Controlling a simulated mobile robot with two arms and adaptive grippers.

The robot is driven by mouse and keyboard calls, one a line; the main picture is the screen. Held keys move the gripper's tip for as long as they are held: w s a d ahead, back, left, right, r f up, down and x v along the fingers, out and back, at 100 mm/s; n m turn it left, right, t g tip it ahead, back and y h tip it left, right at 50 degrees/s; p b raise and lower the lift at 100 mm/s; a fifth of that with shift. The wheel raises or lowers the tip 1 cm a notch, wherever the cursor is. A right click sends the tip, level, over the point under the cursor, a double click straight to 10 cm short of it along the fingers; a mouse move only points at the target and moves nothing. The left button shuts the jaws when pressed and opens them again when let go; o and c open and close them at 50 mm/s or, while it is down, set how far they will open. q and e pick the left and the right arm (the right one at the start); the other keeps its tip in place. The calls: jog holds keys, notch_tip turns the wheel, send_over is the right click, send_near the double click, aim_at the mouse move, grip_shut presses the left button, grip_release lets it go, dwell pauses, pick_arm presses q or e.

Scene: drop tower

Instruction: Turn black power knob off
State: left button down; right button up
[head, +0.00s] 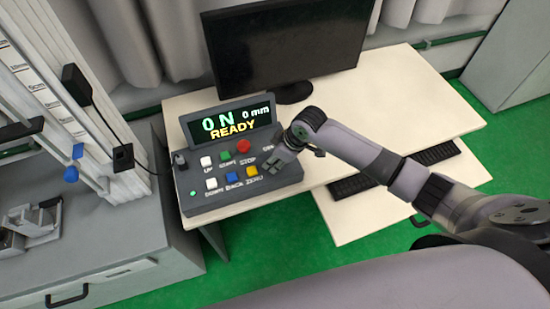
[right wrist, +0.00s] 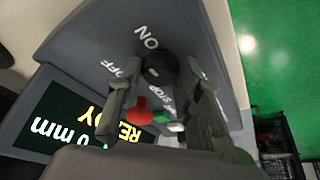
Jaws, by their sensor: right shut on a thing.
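The black power knob (right wrist: 158,68) shows in the right wrist view on the grey control panel (right wrist: 85,40), beside the white words ON and OFF. My right gripper (head: 272,160) is at the right end of the panel in the head view and hides the knob there. In the right wrist view its two fingers stand on either side of the knob and are shut on it. I cannot tell which word the knob points to. The panel's display (head: 232,120) is lit and reads 0 N, 0 mm, READY. My left gripper is not in view.
A red STOP button (head: 243,147) and several coloured buttons lie left of my right gripper. A black monitor (head: 290,45) stands behind on the white desk (head: 420,85). The drop tower frame (head: 75,60) is at the left. Green floor lies in front.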

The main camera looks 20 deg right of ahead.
jog(key=n, duration=0.2)
jog(key=n+g+y+b, duration=0.1)
jog(key=shift+w+d+f+n, duration=0.1)
jog(key=shift+w+n, duration=0.1)
jog(key=shift+n, duration=0.2)
jog(key=n+g+b, duration=0.1)
jog(key=n+b, duration=0.1)
jog(key=n, duration=0.1)
jog(key=shift+w+n+g, duration=0.1)
jog(key=shift+n+g, duration=0.2)
jog(key=n+g+b, duration=0.2)
jog(key=n+b, duration=0.2)
jog(key=n, duration=0.1)
jog(key=shift+w+f, duration=0.1)
jog(key=n+b, duration=0.1)
jog(key=n, duration=0.1)
jog(key=n+g+h+b, duration=0.1)
jog(key=n, duration=0.2)
jog(key=shift+g+b, duration=0.3)
jog(key=shift+b, duration=0.1)
jog(key=shift+r+n, duration=0.2)
jog(key=shift+n, duration=0.1)
jog(key=o, duration=1.1)
